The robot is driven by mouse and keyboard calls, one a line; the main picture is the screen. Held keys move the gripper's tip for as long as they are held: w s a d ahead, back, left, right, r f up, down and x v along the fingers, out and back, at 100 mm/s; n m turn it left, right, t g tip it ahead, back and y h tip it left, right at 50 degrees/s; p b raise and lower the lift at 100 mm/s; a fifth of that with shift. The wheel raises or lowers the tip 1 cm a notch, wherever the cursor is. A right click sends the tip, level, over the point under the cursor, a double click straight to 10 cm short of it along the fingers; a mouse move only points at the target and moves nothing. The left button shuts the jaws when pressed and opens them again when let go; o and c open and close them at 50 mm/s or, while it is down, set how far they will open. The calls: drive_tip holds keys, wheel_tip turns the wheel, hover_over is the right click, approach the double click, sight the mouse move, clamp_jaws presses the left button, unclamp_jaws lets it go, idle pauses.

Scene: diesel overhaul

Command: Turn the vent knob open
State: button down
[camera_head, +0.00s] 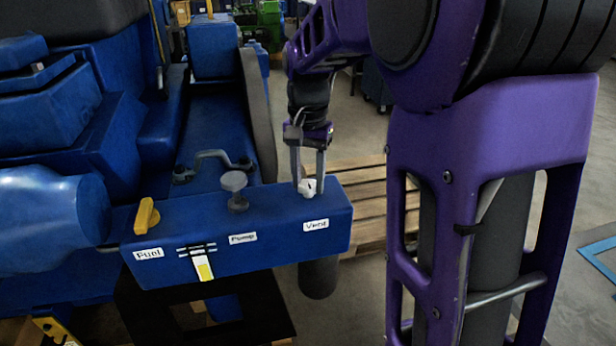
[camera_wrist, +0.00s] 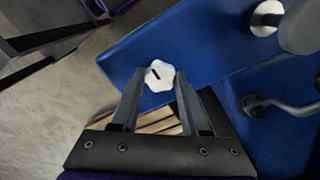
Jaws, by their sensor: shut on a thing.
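The vent knob (camera_head: 309,187) is a small white lobed knob with a dark mark on its top. It sits on top of the blue block (camera_head: 190,262), above the label "Vent" (camera_head: 316,225). In the wrist view the knob (camera_wrist: 159,75) shows between my fingertips, its dark mark running slantwise. My gripper (camera_head: 307,184) points down from above and is shut on the knob. In the wrist view my gripper (camera_wrist: 157,85) has one finger on either side of the knob. The knob's underside is hidden.
A yellow fuel handle (camera_head: 147,215) and a grey pump knob (camera_head: 234,181) stand on the same block, left of the vent knob. A yellow-and-white tag (camera_head: 204,267) hangs on its front. A bent grey pipe (camera_head: 211,157) lies behind. A wooden pallet (camera_head: 362,207) is on the floor at right.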

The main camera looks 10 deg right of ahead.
drive_tip(key=shift+r, duration=0.1)
drive_tip(key=n+p, duration=0.2)
drive_tip(key=n, duration=0.2)
drive_tip(key=shift+r, duration=0.1)
drive_tip(key=n+p, duration=0.2)
drive_tip(key=n, duration=0.3)
drive_tip(key=shift+d, duration=0.1)
drive_tip(key=n+p, duration=0.2)
drive_tip(key=n, duration=0.2)
drive_tip(key=shift+n, duration=0.4)
drive_tip(key=shift+n+p, duration=0.55)
drive_tip(key=shift+n, duration=1.35)
drive_tip(key=shift+c, duration=2)
unclamp_jaws()
